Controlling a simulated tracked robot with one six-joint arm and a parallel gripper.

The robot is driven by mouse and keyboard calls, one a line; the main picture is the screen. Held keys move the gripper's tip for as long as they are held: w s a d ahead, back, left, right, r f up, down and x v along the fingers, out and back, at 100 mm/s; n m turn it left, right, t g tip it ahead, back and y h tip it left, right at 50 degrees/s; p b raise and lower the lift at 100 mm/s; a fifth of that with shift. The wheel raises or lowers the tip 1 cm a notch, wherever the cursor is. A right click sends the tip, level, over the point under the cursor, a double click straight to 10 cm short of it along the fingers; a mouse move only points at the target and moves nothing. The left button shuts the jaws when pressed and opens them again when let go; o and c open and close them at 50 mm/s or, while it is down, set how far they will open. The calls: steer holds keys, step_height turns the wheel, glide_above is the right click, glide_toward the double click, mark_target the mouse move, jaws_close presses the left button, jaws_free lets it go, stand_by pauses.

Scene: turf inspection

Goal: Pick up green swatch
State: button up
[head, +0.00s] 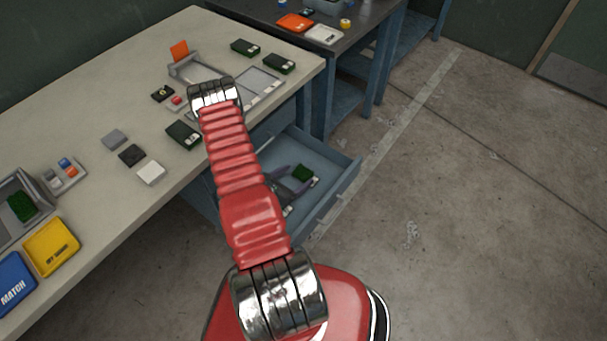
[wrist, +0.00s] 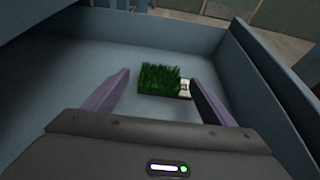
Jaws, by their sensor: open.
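A green turf swatch (wrist: 160,78) with a pale label end lies on the floor of an open blue-grey drawer (wrist: 85,65). In the head view the swatch (head: 302,173) shows inside the drawer (head: 338,178), partly behind my arm. My gripper (wrist: 155,88) is open and empty in the wrist view, with one purple finger on each side of the swatch. The right finger is close to the label end; I cannot tell if it touches. In the head view my gripper (head: 290,182) is low in the drawer, partly hidden by my arm.
The drawer walls surround the gripper. Above is a workbench (head: 95,105) with dark swatches (head: 184,134), a clamp frame (head: 196,68), a grey bin (head: 38,220), a yellow tray (head: 52,246) and a blue tray (head: 14,282). The concrete floor at right is clear.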

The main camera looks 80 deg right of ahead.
mark_target(302, 173)
steer(key=shift+x, duration=1.95)
steer(key=c, duration=1.1)
